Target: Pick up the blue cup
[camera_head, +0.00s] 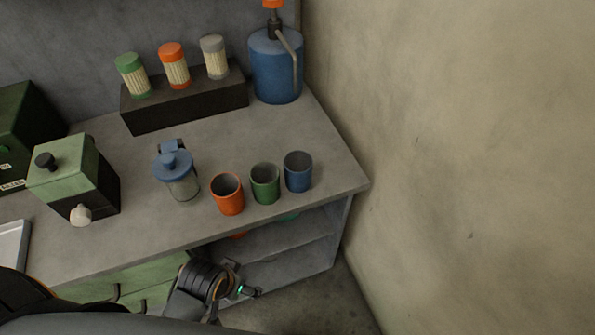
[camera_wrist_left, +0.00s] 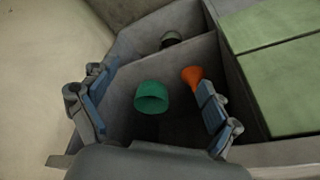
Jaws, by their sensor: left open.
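The blue cup (camera_head: 298,171) stands upright on the grey counter in the head view, at the right end of a row of three cups. The green cup (camera_head: 265,183) is close on its left, and the orange cup (camera_head: 227,194) is left of that. My left gripper (camera_wrist_left: 155,84) is open and empty in the left wrist view, with its two fingers wide apart. It faces the shelf space below the counter, away from the blue cup. The blue cup does not show in the left wrist view. My right gripper is not in view.
A blue-lidded jar (camera_head: 178,178) stands left of the cups. A blue pump bottle (camera_head: 276,68) and a dark block with three capped rolls are behind. A wall (camera_head: 450,150) rises on the right. A green vessel (camera_wrist_left: 152,97) and an orange object (camera_wrist_left: 191,77) are on the shelf.

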